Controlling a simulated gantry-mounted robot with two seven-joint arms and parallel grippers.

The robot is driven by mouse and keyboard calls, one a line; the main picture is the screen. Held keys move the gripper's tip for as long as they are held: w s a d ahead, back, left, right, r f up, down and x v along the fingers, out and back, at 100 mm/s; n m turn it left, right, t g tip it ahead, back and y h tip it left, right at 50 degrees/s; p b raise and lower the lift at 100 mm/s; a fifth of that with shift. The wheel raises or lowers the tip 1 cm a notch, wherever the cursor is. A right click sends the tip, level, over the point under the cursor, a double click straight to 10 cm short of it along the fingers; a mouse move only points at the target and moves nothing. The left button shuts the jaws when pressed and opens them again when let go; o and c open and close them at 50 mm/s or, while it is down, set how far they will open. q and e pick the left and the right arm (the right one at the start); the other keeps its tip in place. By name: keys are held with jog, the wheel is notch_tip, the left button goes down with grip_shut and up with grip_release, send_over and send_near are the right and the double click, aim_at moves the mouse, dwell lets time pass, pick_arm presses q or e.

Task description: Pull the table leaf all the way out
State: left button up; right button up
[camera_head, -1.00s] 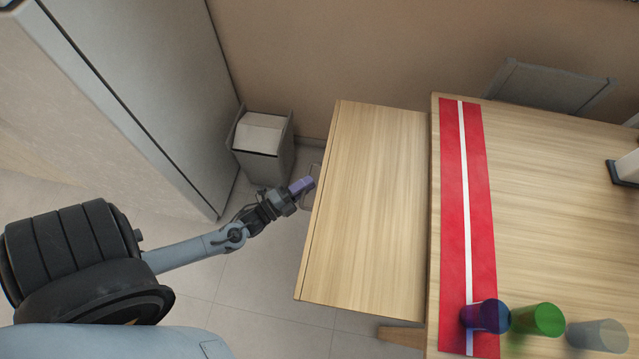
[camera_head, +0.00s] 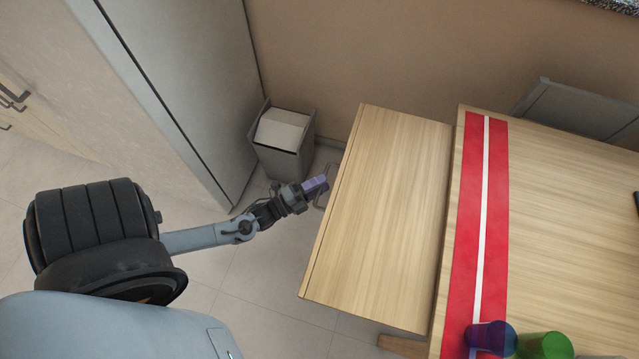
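The table leaf (camera_head: 385,210) is a pale wooden board at the left end of the wooden table (camera_head: 570,220). It sticks out to the left with a wide part of its top showing. A thin wire handle (camera_head: 320,203) is on the leaf's left edge. My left gripper (camera_head: 317,186) has purple fingertips and is at the handle, just left of the leaf's edge. The fingers overlap from this angle, so whether they grip the handle is not clear. My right gripper is not in view.
A red runner with a white stripe (camera_head: 465,240) lies across the table near the leaf. Purple (camera_head: 492,337) and green (camera_head: 545,346) cups stand at the front. A grey bin (camera_head: 284,140) stands by the wall behind my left gripper. Left of the leaf is bare floor.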

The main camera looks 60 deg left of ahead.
pick_arm(q)
jog(key=s+a+f+p, duration=0.1)
jog(key=s, duration=0.9)
jog(key=shift+s+f, duration=0.25)
